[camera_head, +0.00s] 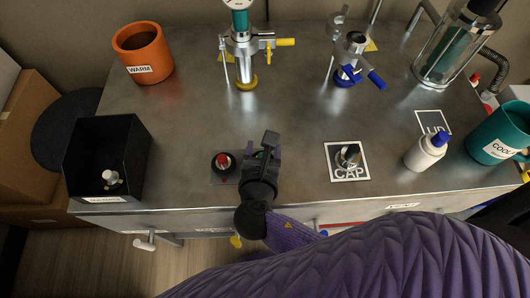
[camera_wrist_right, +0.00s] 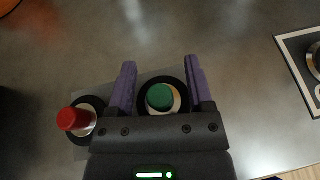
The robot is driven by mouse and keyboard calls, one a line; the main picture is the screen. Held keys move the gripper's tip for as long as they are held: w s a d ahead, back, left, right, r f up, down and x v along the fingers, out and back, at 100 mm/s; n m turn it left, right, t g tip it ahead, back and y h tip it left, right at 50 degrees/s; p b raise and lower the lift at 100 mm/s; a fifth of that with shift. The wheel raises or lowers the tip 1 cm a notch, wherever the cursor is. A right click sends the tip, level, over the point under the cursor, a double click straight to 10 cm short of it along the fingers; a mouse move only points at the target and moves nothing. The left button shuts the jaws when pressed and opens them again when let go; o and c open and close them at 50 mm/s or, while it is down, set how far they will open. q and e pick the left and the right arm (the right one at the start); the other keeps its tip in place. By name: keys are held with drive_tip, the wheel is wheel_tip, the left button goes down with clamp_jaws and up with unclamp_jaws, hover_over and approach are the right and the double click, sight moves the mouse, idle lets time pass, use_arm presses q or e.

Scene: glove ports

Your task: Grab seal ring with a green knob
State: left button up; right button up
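The seal ring with the green knob shows in the right wrist view as a black ring (camera_wrist_right: 148,83) around a green-topped knob (camera_wrist_right: 160,96). My right gripper (camera_wrist_right: 160,68) is open, with one purple finger on each side of this ring. Whether the fingers touch it, I cannot tell. In the head view my right gripper (camera_head: 268,145) hides most of the ring, with a bit of green showing (camera_head: 259,155). A second black ring with a red knob (camera_head: 223,161) lies just to the left; it also shows in the wrist view (camera_wrist_right: 76,119). My left gripper is not in view.
On the metal bench, a black bin (camera_head: 104,157) stands left and an orange WARM pot (camera_head: 143,53) behind it. A CAP mat (camera_head: 347,162), a white bottle (camera_head: 424,152) and a teal COOL pot (camera_head: 500,133) are to the right. Valve fittings (camera_head: 243,50) stand at the back.

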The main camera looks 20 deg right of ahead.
drive_tip(key=c, duration=0.7)
clamp_jaws()
